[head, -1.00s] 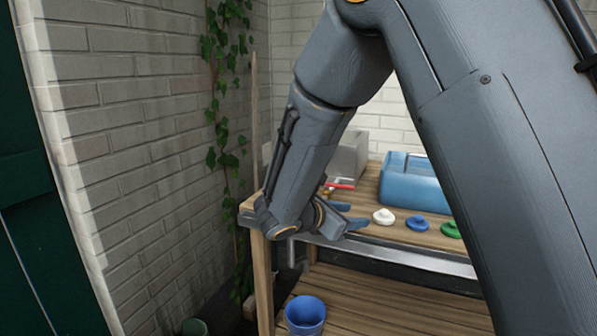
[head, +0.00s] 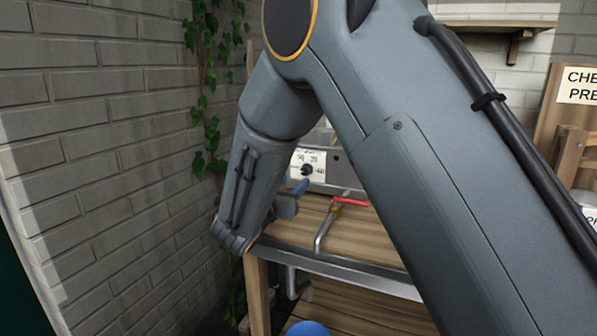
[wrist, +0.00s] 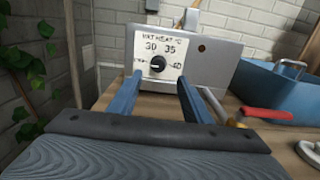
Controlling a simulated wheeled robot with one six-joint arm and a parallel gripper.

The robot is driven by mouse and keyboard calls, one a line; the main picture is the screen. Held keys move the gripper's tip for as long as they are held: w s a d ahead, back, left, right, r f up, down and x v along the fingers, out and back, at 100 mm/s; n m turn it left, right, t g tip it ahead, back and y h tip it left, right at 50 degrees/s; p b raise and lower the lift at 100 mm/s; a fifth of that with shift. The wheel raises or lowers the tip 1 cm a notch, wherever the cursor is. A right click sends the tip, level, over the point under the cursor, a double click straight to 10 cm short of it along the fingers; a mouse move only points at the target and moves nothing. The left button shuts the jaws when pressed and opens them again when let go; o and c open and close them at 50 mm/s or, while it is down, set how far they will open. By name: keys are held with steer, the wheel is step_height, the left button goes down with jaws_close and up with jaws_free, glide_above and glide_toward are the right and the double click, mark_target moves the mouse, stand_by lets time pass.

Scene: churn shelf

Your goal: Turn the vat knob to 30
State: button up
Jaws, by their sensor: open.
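The vat knob (wrist: 157,64) is a small round black knob on a white dial plate (wrist: 142,47) marked VAT HEAT, with 30 and 35 above it and 40 to its right. The plate is on the front of a grey metal box (wrist: 210,62).
A red-handled metal lever (head: 348,202) stands on the wooden bench (head: 375,237), right of my gripper. A blue tub (wrist: 262,88) is right of the grey box. A brick wall (head: 90,150) with ivy (head: 205,120) is close on the left.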

mark_target(304, 172)
steer(key=shift+a+x, duration=0.2)
steer(key=shift+x, duration=3.6)
steer(key=shift+w, duration=0.1)
steer(key=c, duration=1.1)
steer(key=shift+o, duration=0.2)
steer(key=shift+m+b, duration=0.4)
steer(key=m+b, duration=0.3)
steer(key=b, duration=0.2)
steer(key=shift+f+m, duration=0.2)
steer(key=shift+m, duration=0.2)
steer(key=m+b, duration=0.5)
steer(key=b, duration=0.3)
steer(key=shift+m, duration=0.3)
steer(key=shift+r+m+b, duration=0.15)
steer(key=shift+m+b, duration=0.55)
steer(key=shift+b, duration=0.4)
